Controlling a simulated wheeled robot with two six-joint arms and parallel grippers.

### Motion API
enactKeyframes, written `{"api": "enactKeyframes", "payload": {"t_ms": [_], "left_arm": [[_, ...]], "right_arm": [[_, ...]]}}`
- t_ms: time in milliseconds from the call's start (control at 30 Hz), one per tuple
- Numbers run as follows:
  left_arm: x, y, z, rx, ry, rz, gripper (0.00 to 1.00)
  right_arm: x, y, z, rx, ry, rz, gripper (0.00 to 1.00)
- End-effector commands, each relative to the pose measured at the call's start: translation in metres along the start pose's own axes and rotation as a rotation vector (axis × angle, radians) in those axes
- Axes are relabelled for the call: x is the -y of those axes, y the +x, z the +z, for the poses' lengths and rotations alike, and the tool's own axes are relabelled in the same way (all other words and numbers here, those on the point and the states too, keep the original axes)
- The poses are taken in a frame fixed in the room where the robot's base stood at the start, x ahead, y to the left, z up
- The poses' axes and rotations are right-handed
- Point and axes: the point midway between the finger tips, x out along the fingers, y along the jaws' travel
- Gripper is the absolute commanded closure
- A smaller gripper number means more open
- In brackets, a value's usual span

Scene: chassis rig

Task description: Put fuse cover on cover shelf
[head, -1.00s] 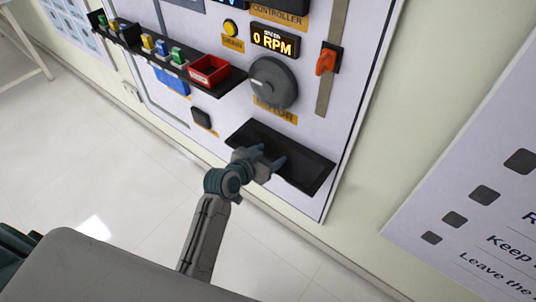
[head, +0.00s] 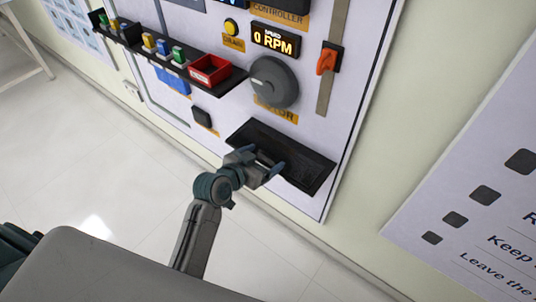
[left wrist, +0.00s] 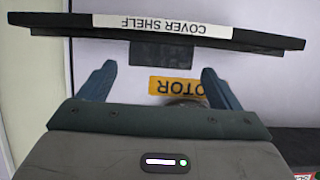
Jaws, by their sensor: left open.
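The cover shelf (head: 318,172) is a black ledge low on the white panel in the head view. Its label shows upside down along the ledge (left wrist: 60,21) in the left wrist view. A dark grey rectangular piece (left wrist: 160,56), which looks like the fuse cover, shows against the shelf behind the label, between the fingers in that picture. My left gripper (head: 264,160) is open in front of the shelf's left part. Its two blue fingers stand wide apart with nothing gripped (left wrist: 159,72). My right gripper is not in view.
A grey motor knob (head: 274,82) sits above the shelf. A red open box (head: 211,71) and several fuses stand on a black rack (head: 218,90) to the upper left. An orange lever (head: 327,60) is at the upper right. The floor in front is clear.

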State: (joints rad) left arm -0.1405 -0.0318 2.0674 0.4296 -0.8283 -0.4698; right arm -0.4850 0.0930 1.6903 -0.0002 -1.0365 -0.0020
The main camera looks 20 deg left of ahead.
Motion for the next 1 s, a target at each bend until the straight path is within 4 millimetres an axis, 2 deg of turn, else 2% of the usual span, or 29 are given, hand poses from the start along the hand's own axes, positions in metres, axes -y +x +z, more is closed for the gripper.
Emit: {"api": "enactKeyframes", "payload": {"t_ms": [100,333,500,667,733,767,867,967,1000], "left_arm": [[0.0,-0.029,0.001,0.001,0.004,-0.001,0.15],[0.001,-0.07,0.001,0.002,0.004,-0.001,0.15],[0.0,-0.085,0.0,0.0,0.002,0.0,0.15],[0.0,-0.087,0.0,0.001,0.0,0.0,0.15],[0.001,-0.085,0.007,0.017,-0.005,-0.003,0.15],[0.002,-0.083,0.015,0.035,-0.01,-0.006,0.15],[0.008,-0.074,0.065,0.156,-0.044,-0.03,0.15],[0.015,-0.07,0.149,0.354,-0.093,-0.075,0.15],[0.017,-0.072,0.186,0.441,-0.113,-0.097,0.15]], "right_arm": [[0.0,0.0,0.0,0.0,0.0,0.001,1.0],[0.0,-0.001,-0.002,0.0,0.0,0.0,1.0],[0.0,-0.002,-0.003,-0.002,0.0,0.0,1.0],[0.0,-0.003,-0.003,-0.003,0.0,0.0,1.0],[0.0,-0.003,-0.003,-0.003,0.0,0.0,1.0],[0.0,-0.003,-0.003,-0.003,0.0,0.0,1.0],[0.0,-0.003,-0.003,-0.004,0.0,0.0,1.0],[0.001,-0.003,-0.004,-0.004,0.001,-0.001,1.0],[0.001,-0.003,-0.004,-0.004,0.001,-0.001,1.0]]}}
